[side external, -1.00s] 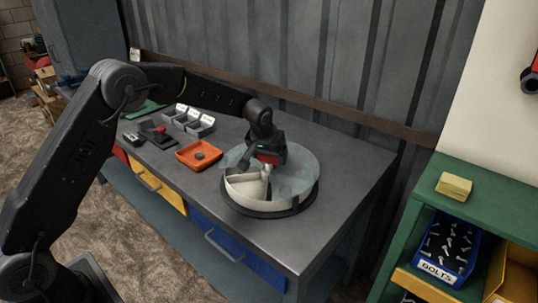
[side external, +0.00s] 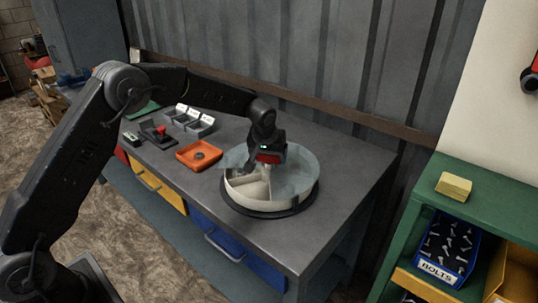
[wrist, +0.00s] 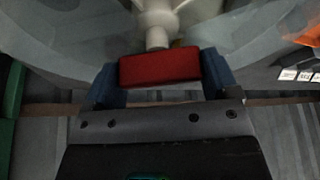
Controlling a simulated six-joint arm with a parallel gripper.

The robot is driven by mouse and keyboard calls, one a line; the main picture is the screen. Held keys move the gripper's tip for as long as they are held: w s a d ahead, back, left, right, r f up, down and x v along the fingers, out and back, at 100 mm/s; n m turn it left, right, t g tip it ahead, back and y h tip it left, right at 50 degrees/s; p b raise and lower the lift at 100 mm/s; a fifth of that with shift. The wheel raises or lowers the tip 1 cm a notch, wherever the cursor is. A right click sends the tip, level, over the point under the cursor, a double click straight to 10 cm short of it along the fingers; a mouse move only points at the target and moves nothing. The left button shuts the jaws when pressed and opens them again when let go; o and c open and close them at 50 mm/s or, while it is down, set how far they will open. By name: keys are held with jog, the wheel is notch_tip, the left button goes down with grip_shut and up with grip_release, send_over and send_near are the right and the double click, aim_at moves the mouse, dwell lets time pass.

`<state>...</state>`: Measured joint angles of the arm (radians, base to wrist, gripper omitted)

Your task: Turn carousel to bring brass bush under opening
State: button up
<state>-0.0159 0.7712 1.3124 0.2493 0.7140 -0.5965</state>
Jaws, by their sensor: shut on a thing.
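The carousel (side external: 239,192) is a round cream tray with dividers, on a dark round base under a clear cover (side external: 297,178). An open gap in the cover shows cream compartments at the front left. In the wrist view, my gripper (wrist: 160,68) has its two blue fingers on either side of a red handle block (wrist: 160,70) and is shut on it. The block joins a cream arm and hub (wrist: 157,18). In the side view, my gripper (side external: 268,160) is over the back of the carousel. I cannot make out the brass bush.
Bench to the carousel's right is clear. A green shelf (side external: 488,207) stands at right.

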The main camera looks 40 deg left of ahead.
jog(key=shift+n+g+y, duration=0.35)
jog(key=shift+n+y, duration=0.05)
jog(key=shift+n, duration=0.95)
jog(key=shift+n+g+y, duration=0.35)
jog(key=shift+n+y, duration=0.05)
jog(key=shift+n, duration=0.95)
jog(key=shift+n+g+y, duration=0.2)
jog(key=shift+n+g, duration=0.3)
jog(key=shift+n, duration=0.8)
jog(key=shift+n+g+y, duration=0.2)
jog(key=shift+n+g, duration=0.3)
jog(key=shift+n, duration=0.8)
jog(key=shift+n+g, duration=1)
jog(key=shift+n, duration=1.6)
jog(key=shift+n+g+h, duration=0.4)
jog(key=shift+n+g, duration=0.3)
jog(key=shift+n, duration=1.8)
jog(key=o, duration=1.2)
jog(key=shift+c, duration=0.2)
